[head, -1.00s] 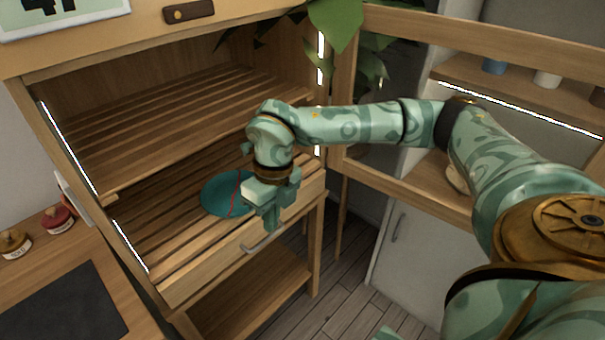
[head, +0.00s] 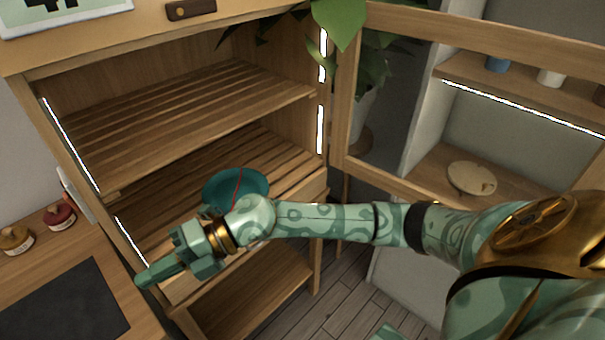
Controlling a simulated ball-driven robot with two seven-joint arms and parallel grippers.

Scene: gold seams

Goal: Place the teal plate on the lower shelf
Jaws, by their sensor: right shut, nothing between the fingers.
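The teal plate (head: 240,184), round with a red seam line across it, lies on the slatted lower shelf (head: 258,148) of the wooden cabinet, toward the front right. My right wrist hides its near edge. My right gripper (head: 158,276) is shut and empty. It points left in front of the cabinet's lower left front, apart from the plate. My left gripper is not in view.
The upper slatted shelf (head: 180,105) is empty. The open glazed door (head: 348,100) stands at right, with a plant (head: 372,80) behind it. A counter with small jars (head: 58,217) and a dark mat (head: 65,302) lies at left.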

